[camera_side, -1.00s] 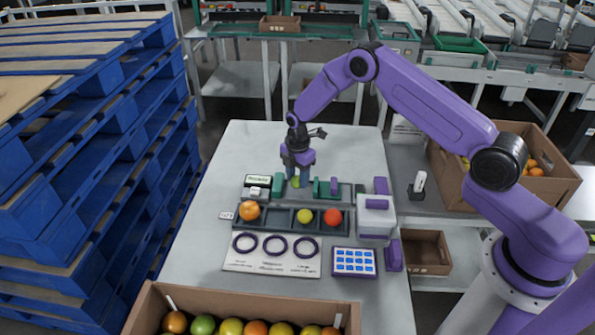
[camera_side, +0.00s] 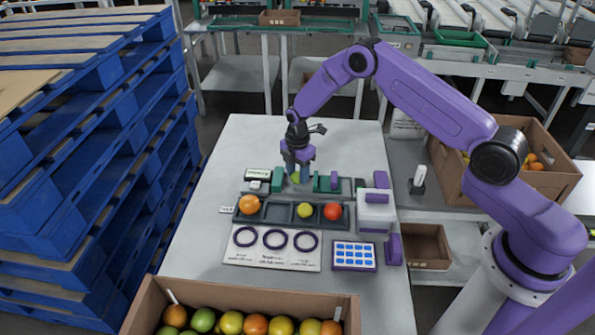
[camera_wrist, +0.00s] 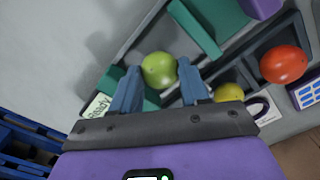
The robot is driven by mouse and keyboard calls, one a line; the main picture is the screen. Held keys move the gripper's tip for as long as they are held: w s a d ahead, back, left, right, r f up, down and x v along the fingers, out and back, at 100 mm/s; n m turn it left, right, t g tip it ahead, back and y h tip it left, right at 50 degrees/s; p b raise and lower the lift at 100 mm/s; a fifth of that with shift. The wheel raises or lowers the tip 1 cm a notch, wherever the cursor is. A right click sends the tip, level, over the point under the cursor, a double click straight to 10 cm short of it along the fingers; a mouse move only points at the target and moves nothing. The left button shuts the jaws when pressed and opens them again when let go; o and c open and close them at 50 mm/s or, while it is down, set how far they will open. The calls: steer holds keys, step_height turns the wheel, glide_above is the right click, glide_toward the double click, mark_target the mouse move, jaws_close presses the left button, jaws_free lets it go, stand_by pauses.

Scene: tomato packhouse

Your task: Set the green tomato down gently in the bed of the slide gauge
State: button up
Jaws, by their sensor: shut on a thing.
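The green tomato (camera_wrist: 159,70) is between the two blue-grey fingers of my gripper (camera_wrist: 160,84) in the wrist view. My gripper is shut on it. In the side view my gripper (camera_side: 297,175) points down over the slide gauge, and the tomato is mostly hidden by the fingers. The gauge has a green left jaw (camera_side: 278,179), a green right jaw (camera_side: 324,183) and a small display (camera_side: 258,174). The tomato is between these jaws, at or just above the grey bed (camera_wrist: 150,36); I cannot tell whether it touches.
In front of the gauge is a dark tray (camera_side: 279,212) holding an orange, a yellow-green and a red tomato. A card with three rings (camera_side: 240,257), a blue-buttoned pad (camera_side: 354,255) and a white-and-purple device (camera_side: 375,214) stand nearby. A tomato carton (camera_side: 145,303) is at the front. The table behind is clear.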

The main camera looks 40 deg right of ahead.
steer(key=shift+f, duration=0.45)
steer(key=o, duration=0.8)
steer(key=shift+c, duration=1.3)
steer(key=shift+r, duration=3.5)
